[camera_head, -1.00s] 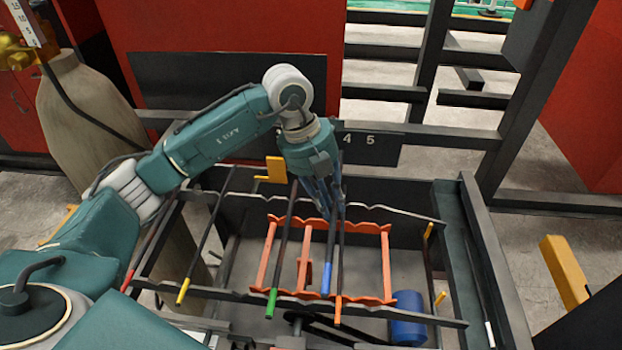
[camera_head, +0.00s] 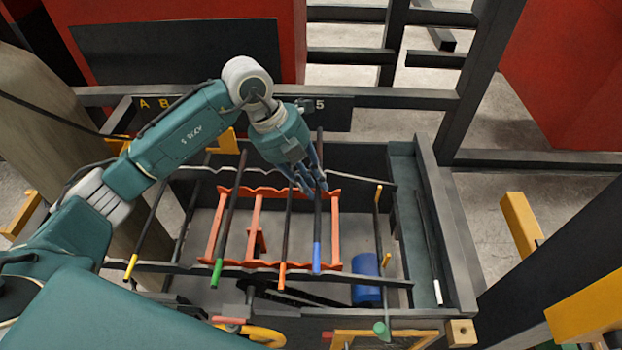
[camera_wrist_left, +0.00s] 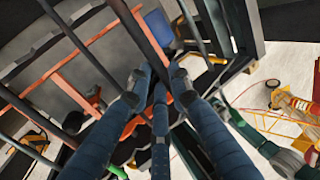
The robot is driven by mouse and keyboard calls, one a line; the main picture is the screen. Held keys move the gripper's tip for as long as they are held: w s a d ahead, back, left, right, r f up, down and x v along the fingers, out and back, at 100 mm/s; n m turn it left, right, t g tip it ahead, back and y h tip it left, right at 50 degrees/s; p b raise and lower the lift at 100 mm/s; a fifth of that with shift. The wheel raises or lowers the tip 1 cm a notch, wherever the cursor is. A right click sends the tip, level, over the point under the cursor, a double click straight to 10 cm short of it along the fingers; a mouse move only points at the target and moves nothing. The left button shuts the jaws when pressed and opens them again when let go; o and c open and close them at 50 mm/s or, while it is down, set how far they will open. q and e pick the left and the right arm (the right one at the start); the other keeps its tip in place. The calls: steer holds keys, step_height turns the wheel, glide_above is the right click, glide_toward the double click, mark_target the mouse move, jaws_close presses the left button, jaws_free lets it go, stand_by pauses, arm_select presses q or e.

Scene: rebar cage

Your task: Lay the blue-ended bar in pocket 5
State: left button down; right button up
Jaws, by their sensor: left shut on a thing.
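The blue-ended bar (camera_head: 318,232) runs front to back at the right side of the red-orange notched frame (camera_head: 335,225), right of the orange-ended bar (camera_head: 285,240). My left gripper (camera_head: 312,184) is shut on the blue-ended bar near its middle. In the left wrist view the fingers (camera_wrist_left: 160,92) close around a dark bar (camera_wrist_left: 142,35). The bar lines up roughly with the "5" on the dark label plate (camera_head: 335,118); the gripper covers other labels. I cannot tell whether the bar touches the notches. My right gripper is not in view.
A green-ended bar (camera_head: 226,225) and a yellow-ended bar (camera_head: 150,220) lie to the left. A blue cylinder (camera_head: 366,286) sits low behind the front rail. A steel post (camera_head: 445,235) bounds the right side. Yellow brackets (camera_head: 522,222) stand farther right.

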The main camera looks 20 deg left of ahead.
arm_select(q)
step_height(320, 180, down, 9)
steer(key=b, duration=0.5)
steer(key=shift+r+b, duration=0.2)
steer(key=shift+b, duration=0.1)
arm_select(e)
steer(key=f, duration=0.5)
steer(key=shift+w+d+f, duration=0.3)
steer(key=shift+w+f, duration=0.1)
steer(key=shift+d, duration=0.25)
arm_select(q)
steer(key=c, duration=1.5)
jaws_free()
steer(key=shift+s+f, duration=0.1)
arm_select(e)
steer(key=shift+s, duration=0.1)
arm_select(q)
steer(key=v, duration=1.2)
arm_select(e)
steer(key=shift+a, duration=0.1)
